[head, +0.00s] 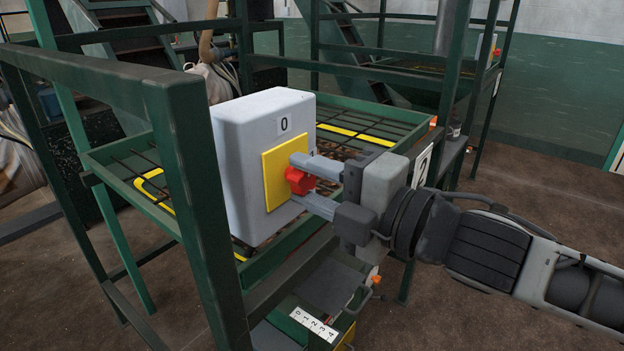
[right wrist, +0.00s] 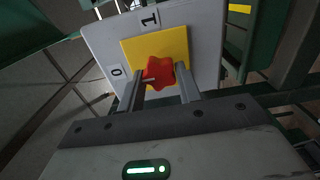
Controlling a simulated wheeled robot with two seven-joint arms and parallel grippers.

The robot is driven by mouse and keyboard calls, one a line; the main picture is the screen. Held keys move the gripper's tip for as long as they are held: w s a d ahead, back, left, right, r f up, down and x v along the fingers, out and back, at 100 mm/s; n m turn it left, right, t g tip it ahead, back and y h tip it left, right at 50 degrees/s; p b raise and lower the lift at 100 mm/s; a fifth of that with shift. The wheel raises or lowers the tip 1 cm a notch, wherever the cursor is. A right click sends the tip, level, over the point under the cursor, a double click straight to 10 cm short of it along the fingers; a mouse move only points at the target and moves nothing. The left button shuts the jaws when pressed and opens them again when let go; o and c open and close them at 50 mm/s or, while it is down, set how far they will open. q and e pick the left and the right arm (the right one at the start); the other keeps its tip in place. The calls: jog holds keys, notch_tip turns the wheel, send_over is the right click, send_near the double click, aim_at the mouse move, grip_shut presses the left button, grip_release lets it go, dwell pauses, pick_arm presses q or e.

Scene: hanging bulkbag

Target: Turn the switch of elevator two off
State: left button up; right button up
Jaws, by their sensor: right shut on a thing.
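A grey switch box (head: 262,165) with a yellow plate (head: 277,178) and a red star-shaped knob (head: 299,181) stands at the green frame. A "0" label (head: 284,124) is above the plate in the head view. In the right wrist view, "0" (right wrist: 116,72) is left of the red knob (right wrist: 158,72) and "1" (right wrist: 150,18) is above it. A small pale mark shows on the knob's left side. My right gripper (head: 303,183) is shut on the red knob, one finger on each side. My left gripper is not in view.
A green post and rail (head: 190,190) stand close in front and left of the box. A green tray with a bar grid (head: 375,120) lies behind it. A sign with a "2" (head: 423,164) is behind my right wrist. Brown floor (head: 520,200) is open at the right.

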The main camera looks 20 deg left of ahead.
jog(key=o, duration=1)
jog(key=b+v, duration=0.1)
jog(key=v, duration=1.5)
jog(key=shift+a, duration=0.1)
